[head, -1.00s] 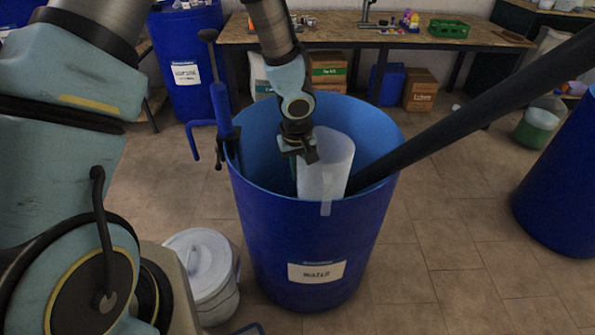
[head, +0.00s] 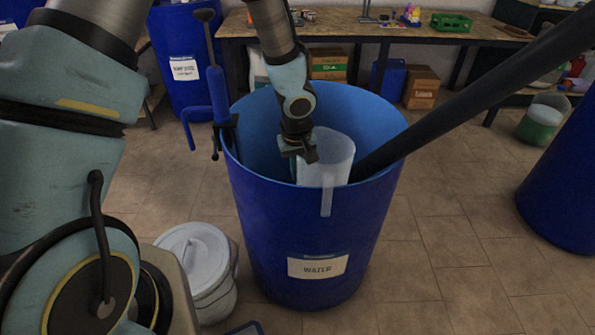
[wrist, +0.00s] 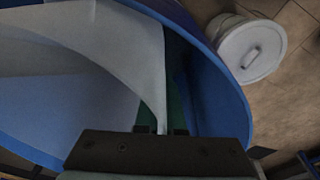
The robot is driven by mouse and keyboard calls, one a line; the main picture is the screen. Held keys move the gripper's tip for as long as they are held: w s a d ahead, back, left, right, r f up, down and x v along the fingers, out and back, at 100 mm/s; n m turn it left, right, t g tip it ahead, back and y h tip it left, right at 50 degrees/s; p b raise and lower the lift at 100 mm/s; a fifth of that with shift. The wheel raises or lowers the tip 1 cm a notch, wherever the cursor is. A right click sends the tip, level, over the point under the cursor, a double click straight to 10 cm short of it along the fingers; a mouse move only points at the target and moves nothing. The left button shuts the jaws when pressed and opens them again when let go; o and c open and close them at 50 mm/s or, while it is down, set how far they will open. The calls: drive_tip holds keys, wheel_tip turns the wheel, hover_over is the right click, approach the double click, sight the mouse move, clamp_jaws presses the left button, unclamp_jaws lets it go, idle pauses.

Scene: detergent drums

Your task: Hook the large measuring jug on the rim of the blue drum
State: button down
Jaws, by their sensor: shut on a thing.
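The large measuring jug (head: 332,158) is translucent white and stands at the front inside of the blue drum (head: 310,225) labelled WATER. Its narrow pale strip (head: 326,200) hangs down outside the drum's front rim. Whether the strip bears on the rim cannot be told. My gripper (head: 303,156) is inside the drum's opening at the jug's left edge, shut on the jug. In the wrist view, the jug's pale wall (wrist: 110,45) runs to my gripper (wrist: 163,131), and the drum's blue rim (wrist: 235,95) curves past on the right. The jug's lower part is hidden inside the drum.
A blue pump (head: 219,95) is fixed on the drum's left rim. A dark pole (head: 470,105) leans out of the drum to the right. A white lidded bucket (head: 195,260) stands at the lower left. Another blue drum (head: 565,190) stands at the right.

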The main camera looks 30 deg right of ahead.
drive_tip(key=shift+f+b, duration=0.6)
drive_tip(key=shift+f, duration=0.55)
drive_tip(key=c, duration=1)
unclamp_jaws()
drive_tip(key=shift+o, duration=0.2)
wheel_tip(320, 180, up, 11)
drive_tip(key=s+p, duration=0.1)
drive_tip(key=p, duration=0.2)
drive_tip(key=shift+a+f, duration=0.15)
drive_tip(key=shift+a, duration=0.3)
